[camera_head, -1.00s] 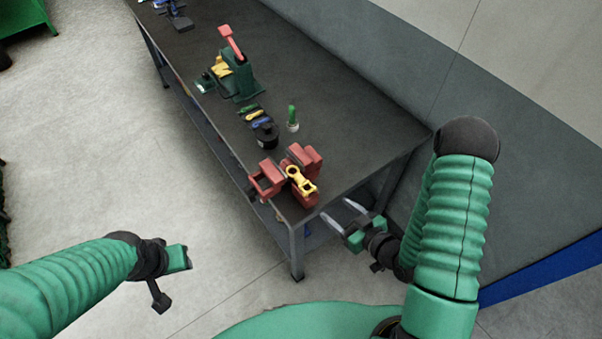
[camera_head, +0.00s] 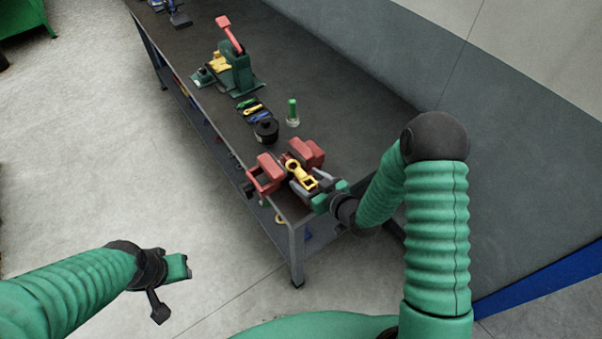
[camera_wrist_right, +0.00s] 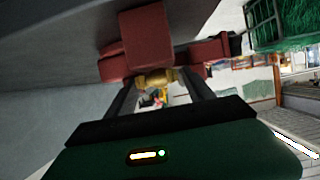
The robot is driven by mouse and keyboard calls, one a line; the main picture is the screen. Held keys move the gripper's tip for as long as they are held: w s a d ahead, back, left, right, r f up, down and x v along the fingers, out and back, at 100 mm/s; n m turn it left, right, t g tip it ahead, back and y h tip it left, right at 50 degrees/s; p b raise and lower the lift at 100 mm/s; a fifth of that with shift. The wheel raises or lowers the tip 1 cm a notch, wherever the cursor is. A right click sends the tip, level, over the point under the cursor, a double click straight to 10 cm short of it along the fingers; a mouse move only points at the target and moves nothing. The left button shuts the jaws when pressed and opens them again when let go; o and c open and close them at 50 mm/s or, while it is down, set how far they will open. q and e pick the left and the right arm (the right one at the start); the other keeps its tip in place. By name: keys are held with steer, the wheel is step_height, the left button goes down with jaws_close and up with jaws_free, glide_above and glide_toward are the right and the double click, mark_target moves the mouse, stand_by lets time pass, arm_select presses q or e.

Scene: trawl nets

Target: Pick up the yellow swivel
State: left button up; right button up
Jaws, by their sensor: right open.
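The yellow swivel (camera_head: 300,175) sits at the red vise (camera_head: 268,168) on the near corner of the dark workbench. My right gripper (camera_head: 296,186) is open, with its two fingers reaching to the swivel's near end. In the right wrist view the swivel (camera_wrist_right: 155,80) shows between the two fingers (camera_wrist_right: 158,95), in front of the red vise blocks (camera_wrist_right: 145,40). I cannot tell whether the fingers touch it. My left gripper (camera_head: 178,272) hangs at the lower left, away from the bench; its jaw state is unclear.
Behind the vise on the workbench (camera_head: 345,140) stand a black round pot (camera_head: 266,130), a green-topped bottle (camera_head: 292,113), small coloured tools (camera_head: 252,109) and a green press with a red lever (camera_head: 235,68). A grey wall runs along the right.

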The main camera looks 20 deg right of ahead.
jaws_close()
stand_by(0.4)
